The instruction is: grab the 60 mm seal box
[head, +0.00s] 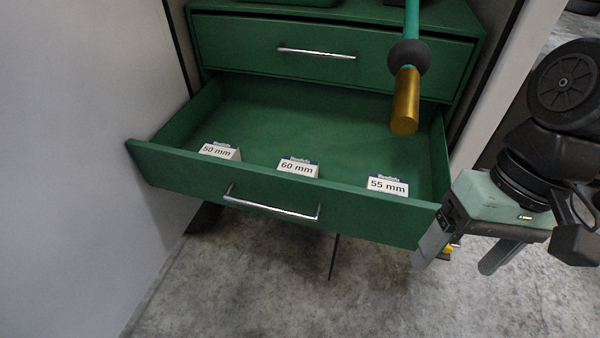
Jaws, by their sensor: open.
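The 60 mm seal box (297,168) is a small white box with a dark blue band. It sits in the open green drawer (285,190), in the middle behind the front panel, which hides its lower part. My gripper (458,265) is at the right, outside the drawer's right front corner and apart from the box.
A 50 mm box (219,151) stands left of it and a 55 mm box (387,186) right of it. A brass-tipped rod (405,100) hangs over the drawer's right side. A closed drawer (285,40) is above. A pale panel (80,150) stands at left.

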